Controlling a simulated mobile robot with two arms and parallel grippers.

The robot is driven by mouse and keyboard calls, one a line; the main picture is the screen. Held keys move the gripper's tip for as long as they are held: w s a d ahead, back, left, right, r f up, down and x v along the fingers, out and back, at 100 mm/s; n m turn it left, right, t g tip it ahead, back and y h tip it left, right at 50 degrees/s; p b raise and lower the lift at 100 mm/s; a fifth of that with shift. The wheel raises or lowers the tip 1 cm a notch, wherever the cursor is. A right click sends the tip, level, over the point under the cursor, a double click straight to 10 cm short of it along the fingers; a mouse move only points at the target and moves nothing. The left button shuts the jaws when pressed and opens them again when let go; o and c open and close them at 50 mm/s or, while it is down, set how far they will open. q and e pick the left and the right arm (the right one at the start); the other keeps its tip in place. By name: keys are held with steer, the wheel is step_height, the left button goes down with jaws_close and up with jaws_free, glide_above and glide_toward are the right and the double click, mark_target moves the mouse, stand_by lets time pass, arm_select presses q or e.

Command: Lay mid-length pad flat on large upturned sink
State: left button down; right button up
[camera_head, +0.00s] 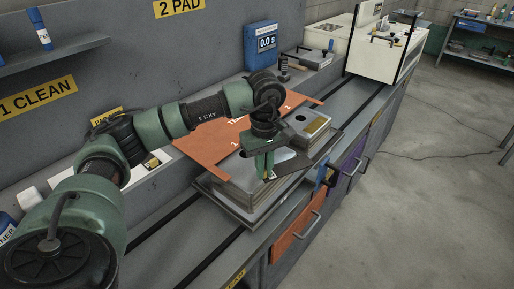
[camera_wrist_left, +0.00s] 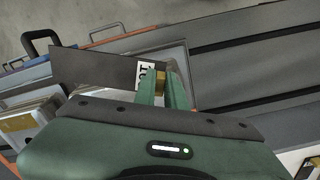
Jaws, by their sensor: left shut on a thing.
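My left gripper (camera_head: 264,172) is shut on a thin dark grey pad (camera_head: 289,167), over the large upturned metal sink (camera_head: 232,190). In the left wrist view the gripper's green fingers (camera_wrist_left: 164,86) grip the pad (camera_wrist_left: 95,69) near a white printed label. The sink has a finned side and sits on a dark tray. The pad covers part of the sink; I cannot tell whether they touch. My right gripper is in neither view.
An orange numbered board (camera_head: 200,146) lies behind the sink. A smaller block with a gold top patch (camera_head: 317,125) stands to its right. A blue timer (camera_head: 262,45) is on the wall. Dark rails run along the bench (camera_head: 190,256), which has bare room at the front left.

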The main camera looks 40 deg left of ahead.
mark_target(250, 178)
arm_select(q)
steer(key=shift+w+a+f+n+b, duration=0.2)
steer(key=shift+w+a+n, duration=0.25)
steer(key=shift+a+n, duration=0.5)
steer(key=shift+w+a+f+n+b, duration=0.15)
steer(key=shift+w+a+f+n, duration=0.4)
steer(key=shift+a, duration=0.75)
steer(key=shift+w+a+f+n+b, duration=0.15)
steer(key=shift+w+a+n, duration=0.15)
steer(key=shift+a+n, duration=0.7)
steer(key=shift+a+f+b, duration=0.1)
steer(key=shift+f+b, duration=1.25)
steer(key=shift+f, duration=0.55)
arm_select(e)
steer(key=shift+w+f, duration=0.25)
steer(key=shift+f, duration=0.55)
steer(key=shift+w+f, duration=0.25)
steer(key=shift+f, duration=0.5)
arm_select(q)
steer(key=shift+f, duration=0.35)
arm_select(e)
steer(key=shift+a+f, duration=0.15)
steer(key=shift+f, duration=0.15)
arm_select(q)
steer(key=c, duration=1.4)
jaws_free()
